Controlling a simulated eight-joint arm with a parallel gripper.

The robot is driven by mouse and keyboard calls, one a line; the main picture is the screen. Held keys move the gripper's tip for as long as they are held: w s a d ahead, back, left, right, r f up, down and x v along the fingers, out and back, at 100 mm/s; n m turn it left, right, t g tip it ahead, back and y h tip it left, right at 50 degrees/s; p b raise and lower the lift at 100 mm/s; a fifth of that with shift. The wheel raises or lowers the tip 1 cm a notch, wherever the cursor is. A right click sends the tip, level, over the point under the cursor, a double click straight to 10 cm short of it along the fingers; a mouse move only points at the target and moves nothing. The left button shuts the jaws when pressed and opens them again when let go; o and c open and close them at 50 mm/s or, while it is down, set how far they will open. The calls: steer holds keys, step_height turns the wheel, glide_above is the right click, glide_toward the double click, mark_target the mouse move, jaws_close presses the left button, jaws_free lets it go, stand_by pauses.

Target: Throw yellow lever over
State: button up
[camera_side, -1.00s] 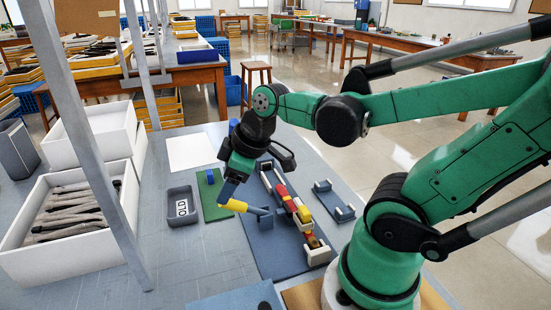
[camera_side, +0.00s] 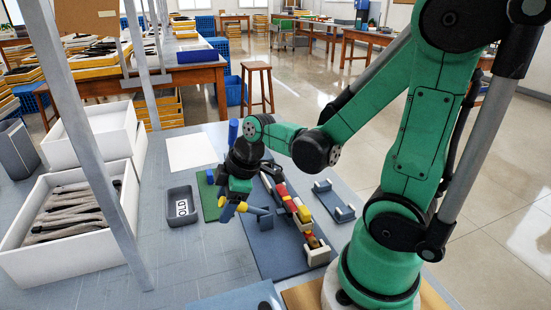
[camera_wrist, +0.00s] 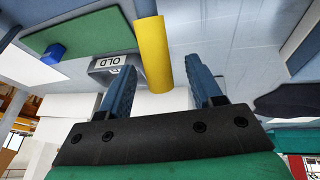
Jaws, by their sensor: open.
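The yellow lever (camera_side: 242,207) is a short rounded bar at the front of the blue board, with a blue piece (camera_side: 259,211) on its right. My gripper (camera_wrist: 162,72) is open, with a visible gap on each side of the lever. In the side view my gripper (camera_side: 234,210) is at the lever and partly hides it. Whether a finger touches it cannot be told there.
A blue board (camera_side: 276,249) carries a row of red, yellow and white parts (camera_side: 291,203). A grey tray with an OLD label (camera_side: 182,222) and a green board (camera_side: 211,205) lie to the left. White bins (camera_side: 70,262) stand further left. The grey table between is clear.

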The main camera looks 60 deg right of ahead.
steer(key=shift+f, duration=0.15)
jaws_close()
stand_by(1.4)
